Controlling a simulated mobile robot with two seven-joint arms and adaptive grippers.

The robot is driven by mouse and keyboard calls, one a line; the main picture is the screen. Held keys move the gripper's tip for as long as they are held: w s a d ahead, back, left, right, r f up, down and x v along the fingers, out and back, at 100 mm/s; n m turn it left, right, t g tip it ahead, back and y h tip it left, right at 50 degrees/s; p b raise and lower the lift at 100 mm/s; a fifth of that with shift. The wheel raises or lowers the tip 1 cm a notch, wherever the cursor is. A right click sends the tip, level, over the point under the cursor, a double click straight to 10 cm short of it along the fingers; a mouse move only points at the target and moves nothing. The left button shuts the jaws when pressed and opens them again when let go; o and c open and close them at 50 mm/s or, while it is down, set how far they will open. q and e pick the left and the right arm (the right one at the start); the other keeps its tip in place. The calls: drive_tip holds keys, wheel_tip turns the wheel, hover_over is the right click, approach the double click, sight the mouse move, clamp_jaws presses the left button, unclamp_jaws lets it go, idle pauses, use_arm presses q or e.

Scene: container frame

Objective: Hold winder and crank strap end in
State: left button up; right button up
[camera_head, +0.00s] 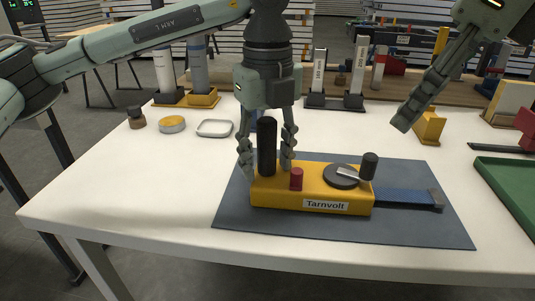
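The winder (272,197) is a yellow box labelled "Tarnvolt" on a dark grey mat (420,229). It has an upright black handle (267,147) at its left, a red knob (296,179), and a dark disc with a crank (342,176) ending in a black knob (369,165). A blue strap (405,196) runs out from its right side to a grey end piece (437,199) on the mat. My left gripper (267,168) points down, its open fingers on either side of the black handle, with slight gaps. My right gripper (403,123) is above and beyond the strap, seen side-on; its opening is unclear.
A puck-shaped tin (171,124), a shallow dish (214,128) and a small dark knob (136,118) stand at the left. A yellow block (429,127) is behind the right gripper. A green tray (507,190) lies at the right edge. The table's front left is clear.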

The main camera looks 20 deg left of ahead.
use_arm(q)
clamp_jaws()
